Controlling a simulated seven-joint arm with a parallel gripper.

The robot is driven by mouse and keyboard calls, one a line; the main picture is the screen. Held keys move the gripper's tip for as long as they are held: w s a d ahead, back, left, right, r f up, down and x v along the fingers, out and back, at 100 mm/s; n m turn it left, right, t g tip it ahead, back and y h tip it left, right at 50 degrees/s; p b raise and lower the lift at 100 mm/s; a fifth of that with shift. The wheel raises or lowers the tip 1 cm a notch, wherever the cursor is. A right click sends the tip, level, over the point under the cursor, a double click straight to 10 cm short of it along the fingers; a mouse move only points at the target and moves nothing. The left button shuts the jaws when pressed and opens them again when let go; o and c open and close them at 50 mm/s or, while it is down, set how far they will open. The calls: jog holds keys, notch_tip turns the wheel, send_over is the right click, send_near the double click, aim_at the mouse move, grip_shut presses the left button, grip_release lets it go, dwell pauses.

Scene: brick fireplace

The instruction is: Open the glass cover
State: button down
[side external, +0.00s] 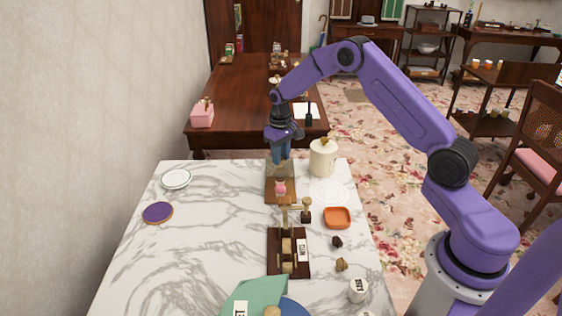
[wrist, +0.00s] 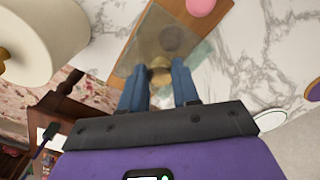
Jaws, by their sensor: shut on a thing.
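The glass cover (side external: 288,170) is a translucent, faintly brownish shape at the back end of a wooden board (side external: 275,199) on the marble table. In the wrist view, the cover (wrist: 172,38) shows over the board (wrist: 128,58), with a brass-coloured knob (wrist: 160,76) between my blue fingers. My gripper (side external: 281,158) points down and is shut on this knob. Whether the cover rests on the board or is slightly raised I cannot tell. A small pink figure (side external: 280,187) sits on the board in front of the cover; part of it shows in the wrist view (wrist: 201,5).
A cream lidded jar (side external: 323,158) stands close to the right of my gripper. An orange dish (side external: 338,217) and a dark wooden stand (side external: 274,255) are nearer. A white plate (side external: 176,179) and purple disc (side external: 157,212) lie left. The marble between them and the board is clear.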

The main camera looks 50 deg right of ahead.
jog(key=w+d, duration=0.4)
jog(key=shift+w+d, duration=0.15)
jog(key=shift+w, duration=0.05)
jog(key=c, duration=0.8)
grip_release()
jog(key=shift+r, duration=0.1)
notch_tip(320, 180, up, 17)
jog(key=shift+r, duration=0.15)
